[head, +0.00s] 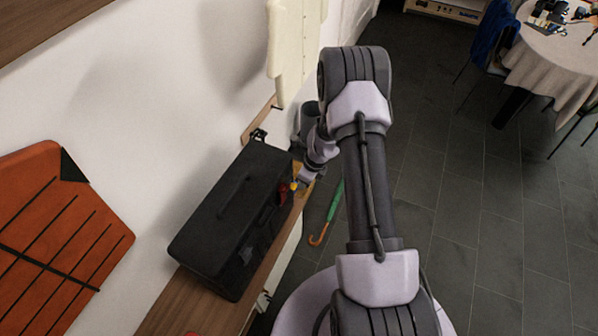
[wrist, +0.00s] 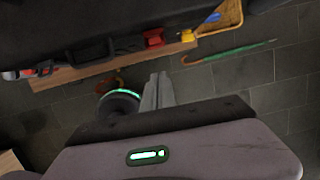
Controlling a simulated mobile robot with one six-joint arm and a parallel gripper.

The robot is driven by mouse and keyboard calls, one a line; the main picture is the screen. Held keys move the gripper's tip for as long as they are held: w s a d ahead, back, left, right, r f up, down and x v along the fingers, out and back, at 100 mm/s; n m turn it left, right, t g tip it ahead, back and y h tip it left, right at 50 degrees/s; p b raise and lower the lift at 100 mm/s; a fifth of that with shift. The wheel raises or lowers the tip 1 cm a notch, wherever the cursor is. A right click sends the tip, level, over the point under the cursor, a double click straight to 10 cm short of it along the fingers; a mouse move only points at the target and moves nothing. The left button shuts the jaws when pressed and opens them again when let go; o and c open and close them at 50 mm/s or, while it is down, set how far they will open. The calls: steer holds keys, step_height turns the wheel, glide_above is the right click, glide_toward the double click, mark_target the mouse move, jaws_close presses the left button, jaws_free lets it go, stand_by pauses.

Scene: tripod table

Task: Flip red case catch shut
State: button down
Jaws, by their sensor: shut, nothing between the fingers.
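I cannot tell whether the catch is open or shut. My gripper (wrist: 157,78) is shut and empty, below the catch in the wrist view and apart from it. In the head view its fingertips are not clear.
A yellow item (wrist: 188,35) and a basket (wrist: 231,14) holding something blue sit right of the catch in the wrist view. The wooden shelf (head: 190,305) is narrow. A green umbrella (head: 335,202) lies below over the dark floor. A wall borders the shelf's left side.

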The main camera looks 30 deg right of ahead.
steer(key=r, duration=0.1)
steer(key=w+a+r, duration=0.1)
steer(key=r+p, duration=0.1)
steer(key=shift+w+a+r, duration=0.15)
steer(key=shift+w+r, duration=0.15)
steer(key=shift+w, duration=0.1)
steer(key=w+a+r+n+t+b, duration=0.1)
steer(key=a+r+n+b, duration=0.15)
steer(key=r, duration=0.35)
steer(key=a+r+n+b, duration=0.2)
steer(key=r+n+b, duration=0.1)
steer(key=r, duration=0.2)
steer(key=s+a+r+n+t+b, duration=0.1)
steer(key=s+a+r+n+b, duration=0.3)
steer(key=s+a+r+n, duration=0.45)
steer(key=s+a+r+n+b, duration=0.2)
steer(key=s+n, duration=0.3)
steer(key=s, duration=0.4)
steer(key=s+a+r+n+t+b, duration=0.1)
steer(key=s+n+b, duration=0.3)
steer(key=s, duration=0.5)
steer(key=shift+s+a+r+n+t, duration=0.3)
steer(key=shift+a+r+n, duration=0.1)
steer(key=shift+r+n, duration=0.25)
